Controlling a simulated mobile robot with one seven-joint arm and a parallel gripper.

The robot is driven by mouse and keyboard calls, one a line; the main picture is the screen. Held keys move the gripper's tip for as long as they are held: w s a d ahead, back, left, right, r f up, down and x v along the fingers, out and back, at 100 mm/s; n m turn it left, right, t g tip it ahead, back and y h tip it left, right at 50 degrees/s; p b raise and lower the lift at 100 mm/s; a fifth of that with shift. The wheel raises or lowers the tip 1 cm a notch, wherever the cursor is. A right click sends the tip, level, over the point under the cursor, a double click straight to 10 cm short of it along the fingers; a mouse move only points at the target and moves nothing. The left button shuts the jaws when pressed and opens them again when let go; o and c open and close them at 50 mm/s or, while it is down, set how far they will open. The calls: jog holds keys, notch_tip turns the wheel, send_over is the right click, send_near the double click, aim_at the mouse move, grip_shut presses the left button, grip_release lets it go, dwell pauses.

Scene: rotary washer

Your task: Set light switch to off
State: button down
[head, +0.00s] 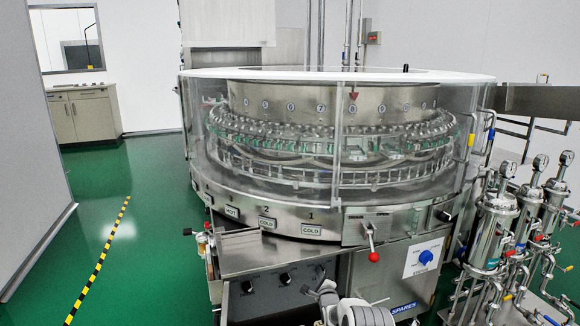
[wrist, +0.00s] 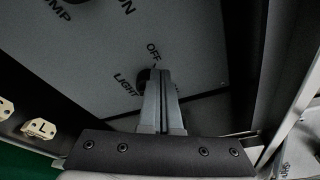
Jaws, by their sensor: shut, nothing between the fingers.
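The light switch (wrist: 142,76) is a dark round knob on a grey panel in the wrist view, marked LIGHT at its lower left and OFF above it. My gripper (wrist: 158,72) is shut and empty, with its fingertips right in front of or against the knob. The fingers hide most of the knob, so its setting and any contact cannot be told. In the head view several black knobs sit on the dark front panel (head: 268,291) below the washer; which is the light switch cannot be told there. My arm's end shows at the bottom, with the fingers unclear.
The round washer (head: 420,205) with a clear cover fills the middle. A lever with a red ball (head: 374,257) and a blue knob (head: 425,257) lie to the right of the panel. Steel filters and pipes (head: 493,235) stand at right. Green floor (head: 150,215) is open at left.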

jog(key=shift+w+d+f, duration=0.1)
jog(key=shift+d+f, duration=0.25)
jog(key=shift+f, duration=0.15)
dwell(0.8)
jog(key=shift+a+f, duration=0.3)
dwell(0.3)
jog(key=shift+a+f, duration=0.15)
jog(key=shift+f, duration=0.2)
jog(key=shift+f, duration=0.15)
jog(key=shift+a, duration=0.1)
dwell(0.4)
jog(key=s+d+p, duration=0.1)
jog(key=s+p, duration=0.4)
jog(key=s, duration=0.1)
jog(key=shift+s, duration=0.15)
dwell(0.5)
